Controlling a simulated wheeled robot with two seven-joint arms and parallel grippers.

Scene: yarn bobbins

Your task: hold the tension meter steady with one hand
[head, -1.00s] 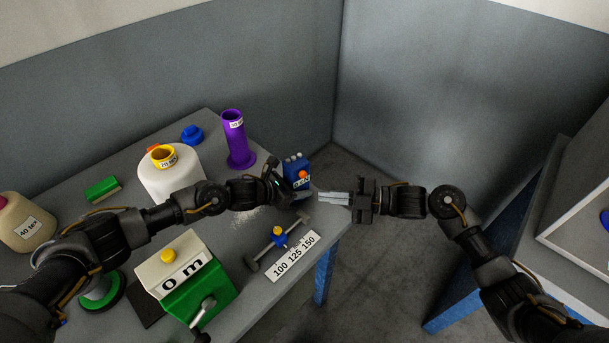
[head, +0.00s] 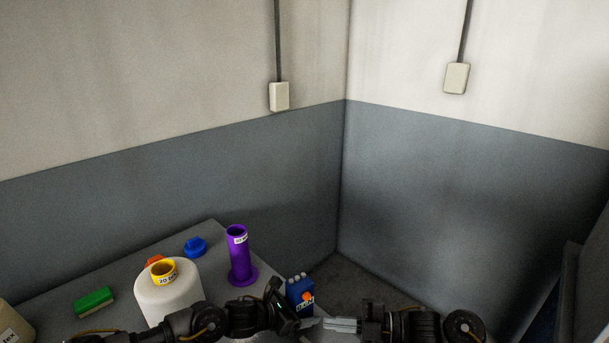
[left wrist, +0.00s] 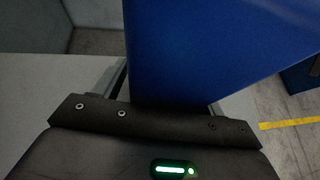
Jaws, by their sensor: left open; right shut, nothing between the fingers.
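My right gripper (head: 342,324) is shut and empty, right of the box and pointing left at the bottom of the head view.
On the table (head: 75,318) stand a purple tube (head: 239,258), a white bobbin (head: 168,300) with a yellow top, a blue knobbed piece (head: 195,247) and a green block (head: 93,301). Grey walls meet behind. Floor shows right of the box.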

